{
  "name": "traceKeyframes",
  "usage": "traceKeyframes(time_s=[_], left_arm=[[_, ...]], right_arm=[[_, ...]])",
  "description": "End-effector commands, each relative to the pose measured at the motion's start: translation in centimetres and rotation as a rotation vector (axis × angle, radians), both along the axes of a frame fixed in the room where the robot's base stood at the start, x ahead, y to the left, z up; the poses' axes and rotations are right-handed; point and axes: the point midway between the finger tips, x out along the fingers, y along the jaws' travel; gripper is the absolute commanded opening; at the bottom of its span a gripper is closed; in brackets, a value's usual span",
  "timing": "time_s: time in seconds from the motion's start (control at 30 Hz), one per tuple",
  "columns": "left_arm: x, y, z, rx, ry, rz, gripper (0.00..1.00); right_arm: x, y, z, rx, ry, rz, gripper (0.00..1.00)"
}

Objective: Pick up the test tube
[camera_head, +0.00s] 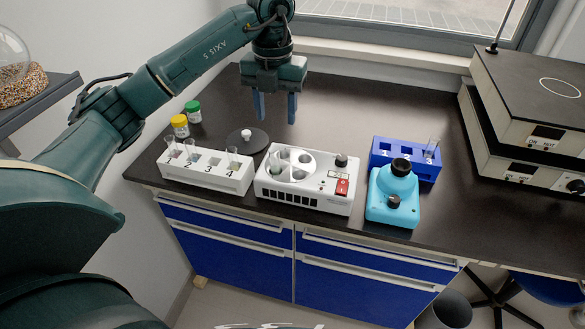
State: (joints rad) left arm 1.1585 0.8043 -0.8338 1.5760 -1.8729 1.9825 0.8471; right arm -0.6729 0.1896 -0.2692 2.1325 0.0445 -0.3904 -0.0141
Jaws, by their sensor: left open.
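My left gripper (275,106) is open and empty, with blue fingers pointing down above the back of the dark bench. It is behind the white device and apart from all tubes. A white numbered rack (205,175) stands at the left front with several small test tubes, one of them a test tube (233,156) near the mark 4. Another tube (275,163) appears to stand in the round wells of the white device (308,193). A blue rack (405,164) at the right holds a clear tube (431,148). I cannot tell which tube is meant. My right gripper is not in view.
A cyan device (393,193) stands before the blue rack. Yellow-capped (180,125) and green-capped (193,111) jars and a dark round plate (247,141) are at the left. Stacked box units (530,120) fill the right. The bench's (345,115) back middle is clear.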

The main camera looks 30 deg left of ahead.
Motion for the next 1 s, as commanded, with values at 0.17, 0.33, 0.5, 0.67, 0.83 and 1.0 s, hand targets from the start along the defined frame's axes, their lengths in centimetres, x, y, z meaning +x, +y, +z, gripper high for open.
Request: traceKeyframes(time_s=[0.17,0.33,0.5,0.67,0.83,1.0], left_arm=[[-0.2,0.3,-2.7,0.011,0.007,0.006,0.47],[-0.1,0.2,-5.8,0.008,0.005,0.005,0.47],[-0.1,0.2,-7.5,0.007,0.003,0.003,0.47],[-0.3,0.3,-8.8,0.007,0.005,0.002,0.47],[-0.5,0.5,-11.4,0.006,0.006,0.003,0.47],[-0.5,0.5,-12.8,0.006,0.001,0.001,0.47]], right_arm=[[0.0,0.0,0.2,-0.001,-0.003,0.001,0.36],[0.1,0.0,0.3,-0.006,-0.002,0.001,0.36],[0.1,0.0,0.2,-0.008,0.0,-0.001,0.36],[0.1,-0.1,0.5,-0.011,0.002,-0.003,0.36],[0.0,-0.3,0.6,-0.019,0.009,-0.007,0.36],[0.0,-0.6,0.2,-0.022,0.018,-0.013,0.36]])
